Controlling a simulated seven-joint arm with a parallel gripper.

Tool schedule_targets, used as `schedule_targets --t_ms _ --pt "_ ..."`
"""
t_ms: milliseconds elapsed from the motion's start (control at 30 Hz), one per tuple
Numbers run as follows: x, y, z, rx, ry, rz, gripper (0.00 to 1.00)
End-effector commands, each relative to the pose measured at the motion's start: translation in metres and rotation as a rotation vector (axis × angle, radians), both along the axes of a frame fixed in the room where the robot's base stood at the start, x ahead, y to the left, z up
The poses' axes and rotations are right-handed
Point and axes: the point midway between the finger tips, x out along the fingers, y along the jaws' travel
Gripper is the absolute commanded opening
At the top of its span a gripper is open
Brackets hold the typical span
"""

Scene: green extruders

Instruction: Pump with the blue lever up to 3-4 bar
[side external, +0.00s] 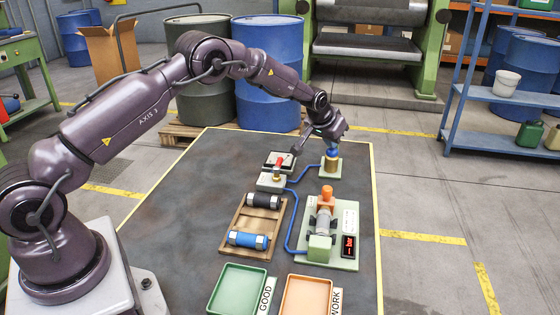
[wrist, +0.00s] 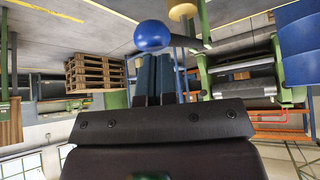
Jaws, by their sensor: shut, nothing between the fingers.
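The pump (side external: 330,168) is a brass cylinder on a pale green base at the far end of the dark work mat. The blue lever's round knob (wrist: 153,36) shows large in the wrist view, just beyond my fingertips; blue also shows on top of the pump in the side view. My gripper (wrist: 161,58) is shut and empty, its dark fingers together at the knob. In the side view my gripper (side external: 332,135) is right above the pump. Whether the fingers touch the knob cannot be told. The bar display (side external: 348,246) glows red, but its digits are too small to read.
A blue hose (side external: 293,215) runs from the pump past the red-handled valve (side external: 278,166) to the test fixture (side external: 325,225). A wooden rack (side external: 232,237) holds a black and a blue cylinder. Green (side external: 215,307) and orange (side external: 285,308) trays stand in front.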

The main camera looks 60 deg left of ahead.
Motion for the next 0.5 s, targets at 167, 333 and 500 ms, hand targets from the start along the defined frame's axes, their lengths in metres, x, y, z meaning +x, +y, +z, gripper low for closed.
schedule_targets --t_ms 167,333,500 --pt "-0.001 0.000 -0.023 0.000 0.004 0.001 0.00" --pt "-0.001 0.001 -0.041 0.001 0.003 0.001 0.00" --pt "0.000 0.001 -0.039 0.002 0.000 0.001 0.00"
